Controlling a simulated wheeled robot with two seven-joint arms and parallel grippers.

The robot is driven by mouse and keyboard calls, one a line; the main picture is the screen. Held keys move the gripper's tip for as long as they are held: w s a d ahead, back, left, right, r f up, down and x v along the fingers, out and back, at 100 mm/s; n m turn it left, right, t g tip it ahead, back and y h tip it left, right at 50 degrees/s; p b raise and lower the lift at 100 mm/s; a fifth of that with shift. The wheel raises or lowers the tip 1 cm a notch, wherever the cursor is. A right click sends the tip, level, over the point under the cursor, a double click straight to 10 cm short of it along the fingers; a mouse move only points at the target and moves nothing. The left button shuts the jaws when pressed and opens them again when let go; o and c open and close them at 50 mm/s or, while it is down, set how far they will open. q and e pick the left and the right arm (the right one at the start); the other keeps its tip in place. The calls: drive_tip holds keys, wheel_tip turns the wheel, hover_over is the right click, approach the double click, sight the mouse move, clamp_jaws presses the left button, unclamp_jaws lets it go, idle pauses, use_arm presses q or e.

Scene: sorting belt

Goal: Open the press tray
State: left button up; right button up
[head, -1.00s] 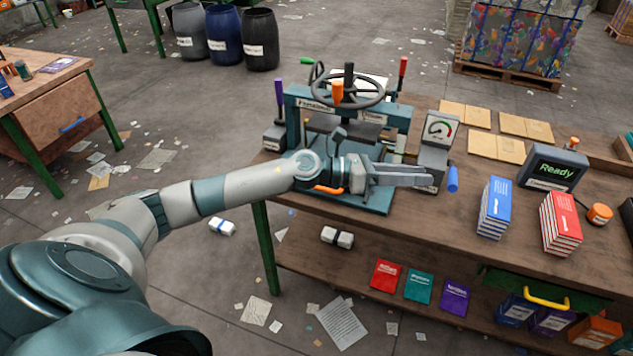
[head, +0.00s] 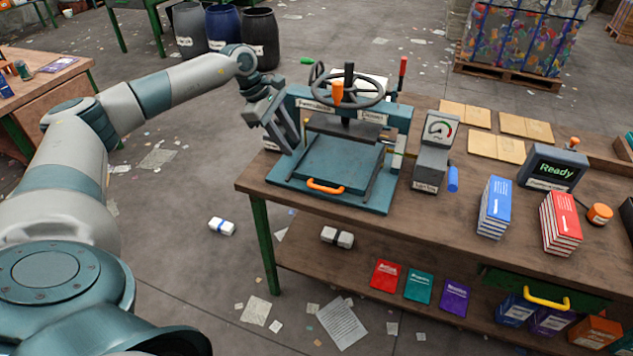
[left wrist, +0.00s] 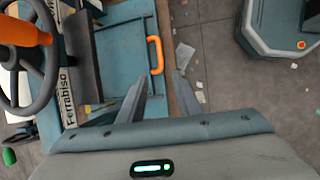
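The press (head: 350,125) stands on the wooden bench, with a handwheel on top and a dark plate under it. Its blue tray (head: 335,165) sits in the base, with an orange handle (head: 326,187) on the front edge. The handle also shows in the left wrist view (left wrist: 155,55). My left gripper (head: 289,141) hangs at the left side of the press, apart from the handle, with fingers pointing down. In the left wrist view its two fingers (left wrist: 152,88) are apart with nothing between them. My right gripper is not in view.
A gauge box (head: 433,155) stands right of the press. Blue books (head: 494,208), red books (head: 560,222) and a screen reading Ready (head: 553,168) are further right. The floor (head: 190,285) before the bench's left end is mostly clear, with scattered papers.

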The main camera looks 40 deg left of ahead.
sight(320, 187)
use_arm(q)
drive_tip(key=shift+f, duration=0.1)
drive_tip(key=p+x, duration=0.5)
drive_tip(key=x, duration=1)
drive_tip(key=shift+w+d+f+p, duration=0.2)
drive_tip(key=shift+f+p, duration=0.05)
drive_tip(key=shift+p, duration=0.15)
drive_tip(key=shift+x, duration=0.8)
drive_tip(key=shift+a+f, duration=0.1)
clamp_jaws()
